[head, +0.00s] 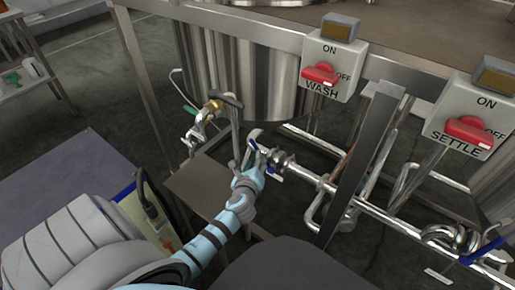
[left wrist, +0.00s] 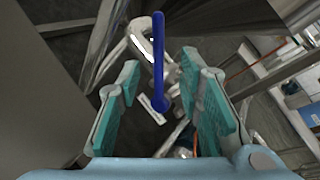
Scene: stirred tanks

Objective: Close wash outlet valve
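The wash outlet valve sits on the steel pipe below the tank behind the WASH switch box. Its blue lever (left wrist: 158,62) stands upright in the left wrist view, between the two teal finger pads. I cannot see clear contact with either pad. In the head view, my left gripper (head: 257,160) is at this valve and hides part of it. The fingers are apart, one on each side of the lever. My right gripper is not in view.
The WASH switch box (head: 332,62) and the SETTLE switch box (head: 467,115) hang on the steel frame, each with a red knob. Another blue-handled valve (head: 482,252) is on the pipe at right. A green-handled valve (head: 196,134) is left of my gripper. A dark upright post (head: 358,170) stands to the right.

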